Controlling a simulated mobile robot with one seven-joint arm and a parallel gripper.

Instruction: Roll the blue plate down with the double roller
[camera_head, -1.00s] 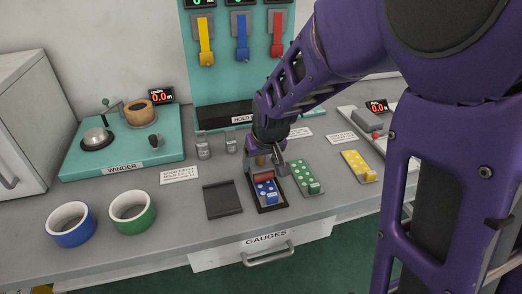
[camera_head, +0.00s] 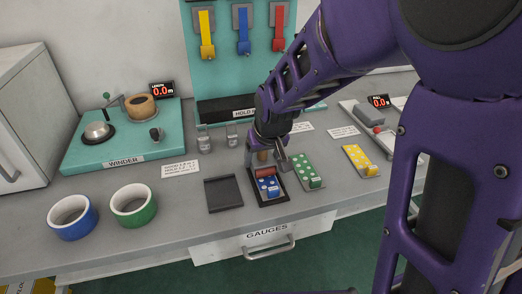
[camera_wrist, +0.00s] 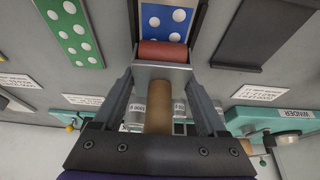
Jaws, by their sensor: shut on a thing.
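My gripper (camera_wrist: 160,104) points down and is shut on the wooden handle (camera_wrist: 158,112) of the double roller. The roller has a grey metal bracket and a red cylinder (camera_wrist: 163,51); only one cylinder shows clearly. The blue plate (camera_head: 272,191) has white dots and a blue block at its near end, and lies in a dark tray (camera_head: 283,199). The red cylinder is over the far part of the blue plate, seeming to touch it. In the wrist view the blue plate (camera_wrist: 165,22) shows beyond the cylinder, partly hidden by the roller.
A green dotted plate (camera_head: 306,168) lies just right, and a yellow one (camera_head: 358,158) farther right. An empty dark tray (camera_head: 223,194) is on the left. Blue (camera_head: 72,230) and green (camera_head: 133,216) tape rolls and a teal winder (camera_head: 95,163) stand farther left.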

